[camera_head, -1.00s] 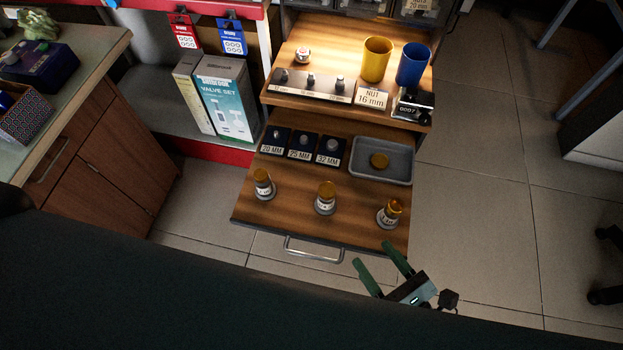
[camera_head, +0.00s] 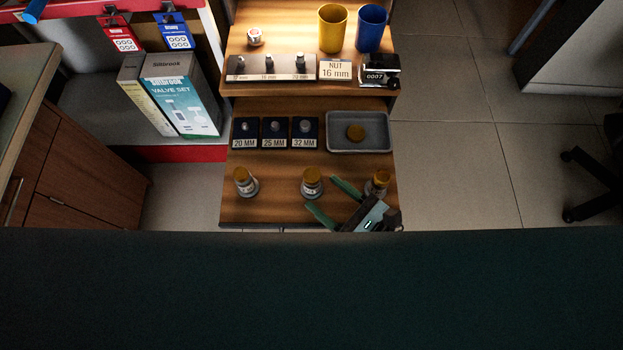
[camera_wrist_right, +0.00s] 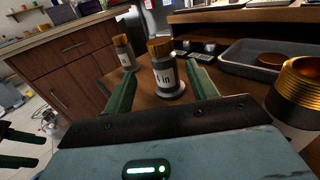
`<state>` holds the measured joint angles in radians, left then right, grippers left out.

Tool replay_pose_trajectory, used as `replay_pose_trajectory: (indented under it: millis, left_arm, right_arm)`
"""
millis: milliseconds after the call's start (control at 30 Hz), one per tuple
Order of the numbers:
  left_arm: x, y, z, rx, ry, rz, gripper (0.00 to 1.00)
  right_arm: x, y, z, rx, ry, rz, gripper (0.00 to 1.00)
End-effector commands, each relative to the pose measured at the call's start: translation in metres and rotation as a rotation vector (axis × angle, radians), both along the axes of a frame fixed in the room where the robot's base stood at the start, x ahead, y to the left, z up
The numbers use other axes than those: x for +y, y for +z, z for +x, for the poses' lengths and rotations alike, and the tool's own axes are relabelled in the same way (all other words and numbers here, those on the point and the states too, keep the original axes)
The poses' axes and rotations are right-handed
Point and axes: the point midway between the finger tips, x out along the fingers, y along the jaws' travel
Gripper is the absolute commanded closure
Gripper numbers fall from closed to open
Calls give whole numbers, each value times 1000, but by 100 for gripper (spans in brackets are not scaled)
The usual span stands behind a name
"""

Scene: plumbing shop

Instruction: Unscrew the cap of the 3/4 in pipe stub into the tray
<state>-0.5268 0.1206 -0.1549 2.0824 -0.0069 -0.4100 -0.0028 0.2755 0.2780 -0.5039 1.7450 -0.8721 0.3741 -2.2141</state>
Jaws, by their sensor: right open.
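My right gripper (camera_head: 322,193) is open and empty, pointing at the middle pipe stub (camera_head: 311,188). In the right wrist view this stub (camera_wrist_right: 165,76) stands upright between and ahead of the fingers, with a brass cap on top and a label partly readable as "4 in". The left stub (camera_head: 243,183) is also capped. The right stub (camera_head: 377,183) shows a bare brass thread in the right wrist view (camera_wrist_right: 302,85). The grey tray (camera_head: 341,148) holds a brass cap (camera_head: 356,132). Dark green fingers, apparently my left gripper's, show at the right wrist view's left edge (camera_wrist_right: 18,147).
Size blocks marked 20, 25 and 32 mm (camera_head: 275,132) sit left of the tray. The upper shelf holds a yellow cup (camera_head: 332,28), a blue cup (camera_head: 371,28) and a nut sign (camera_head: 336,70). The right stub stands close beside my right gripper.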

Motion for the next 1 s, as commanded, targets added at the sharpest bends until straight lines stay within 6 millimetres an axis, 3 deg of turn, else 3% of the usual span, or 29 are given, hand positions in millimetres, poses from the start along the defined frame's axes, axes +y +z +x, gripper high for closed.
replay_pose_trajectory:
  millis: [133, 433, 767, 1000]
  left_arm:
    - [0, 1, 0, 0, 1, -1, 47]
    - [0, 2, 0, 0, 1, -1, 47]
    - [0, 5, 1, -4, 2, -2, 47]
    - [0, 5, -1, 0, 3, -2, 47]
  right_arm:
    - [12, 1, 11, 0, 0, 1, 42]
    - [18, 0, 17, 1, -1, 1, 42]
    - [46, -1, 49, 0, 0, 1, 42]
    - [50, -1, 52, 1, -1, 0, 42]
